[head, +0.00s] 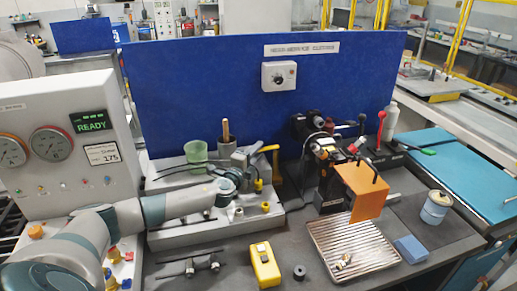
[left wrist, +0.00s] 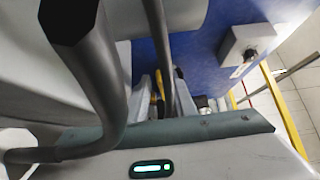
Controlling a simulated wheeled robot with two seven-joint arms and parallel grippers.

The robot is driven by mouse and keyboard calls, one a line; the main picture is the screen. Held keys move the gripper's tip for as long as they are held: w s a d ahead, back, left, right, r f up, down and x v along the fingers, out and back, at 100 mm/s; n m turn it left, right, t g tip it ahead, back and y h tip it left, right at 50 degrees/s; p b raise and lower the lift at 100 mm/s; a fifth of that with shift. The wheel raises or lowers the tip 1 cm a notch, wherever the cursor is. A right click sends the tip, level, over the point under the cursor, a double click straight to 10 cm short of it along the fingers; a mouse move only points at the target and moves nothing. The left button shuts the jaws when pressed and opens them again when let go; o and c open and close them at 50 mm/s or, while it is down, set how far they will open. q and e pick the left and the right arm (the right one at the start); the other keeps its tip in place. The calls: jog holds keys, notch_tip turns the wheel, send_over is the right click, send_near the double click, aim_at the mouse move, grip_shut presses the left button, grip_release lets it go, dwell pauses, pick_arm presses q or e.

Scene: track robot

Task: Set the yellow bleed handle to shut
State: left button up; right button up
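The yellow handle (head: 275,165) is a bent bar at the right rear of the grey fixture plate (head: 190,238), in front of the blue panel. Its short top arm points left, toward my left gripper. My left gripper (head: 250,155) reaches in low over the plate, its tips close to the handle. In the left wrist view a narrow yellow piece, seemingly the handle (left wrist: 159,86), shows between the pale fingertips of my left gripper (left wrist: 165,98). The fingers look apart; contact cannot be made out. My right gripper is out of view.
A green cup (head: 196,154) and a grey holder (head: 227,148) stand behind my left arm. Grey hoses (left wrist: 95,75) cross the left wrist view closely.

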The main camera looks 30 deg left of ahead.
pick_arm(q)
jog(key=shift+w+a, duration=0.1)
jog(key=shift+w, duration=0.45)
jog(key=shift+c, duration=0.3)
grip_shut()
dwell(0.9)
